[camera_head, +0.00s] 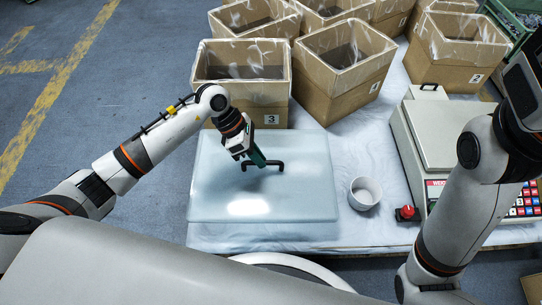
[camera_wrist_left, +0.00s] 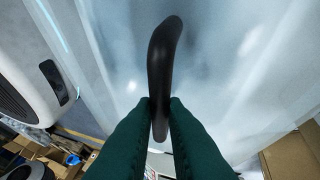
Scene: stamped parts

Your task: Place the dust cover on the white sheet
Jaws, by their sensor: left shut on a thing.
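The dust cover (camera_head: 220,190) is a pale, translucent rectangular panel with a black bar handle (camera_head: 275,165) on top. It appears level over the left part of the white sheet (camera_head: 360,230), which covers the table. I cannot tell whether it touches the sheet or hangs just above it. My left gripper (camera_head: 256,160) is shut on the handle near one end. In the left wrist view, its green fingers (camera_wrist_left: 159,108) close around the black handle (camera_wrist_left: 163,60), with the pale panel (camera_wrist_left: 225,60) behind. My right arm is at the right; its gripper is out of view.
Several cardboard boxes with plastic liners stand behind, one (camera_head: 245,75) close to the cover's far edge. A weighing scale (camera_head: 440,135) and a red button (camera_head: 407,212) are further right.

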